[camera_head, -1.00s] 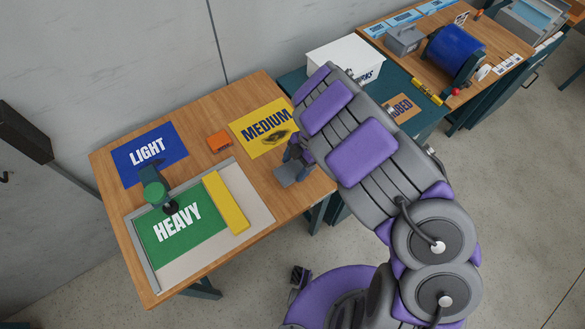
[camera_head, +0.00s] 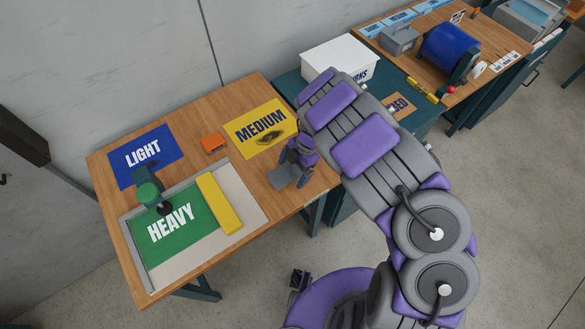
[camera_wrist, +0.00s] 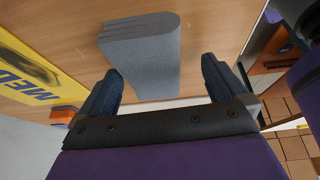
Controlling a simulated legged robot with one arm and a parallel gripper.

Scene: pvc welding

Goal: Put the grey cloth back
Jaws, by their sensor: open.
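The grey cloth (camera_wrist: 145,58) is a folded pad with a rounded fold. It lies on the wooden table in the wrist view, and in the head view it is at the table's right front edge (camera_head: 285,177). My gripper (camera_wrist: 160,72) is open, with its dark fingers apart. In the wrist view the cloth's near end shows between the fingers, but I cannot tell whether they touch it. In the head view my gripper (camera_head: 293,166) is right beside the cloth, partly covered by my purple wrist.
The wooden table holds a blue LIGHT sheet (camera_head: 146,155), a yellow MEDIUM sheet (camera_head: 262,120), an orange block (camera_head: 214,142), and a green HEAVY sheet (camera_head: 160,241) with a yellow bar (camera_head: 219,204). A white box (camera_head: 335,61) stands on the teal table behind my arm.

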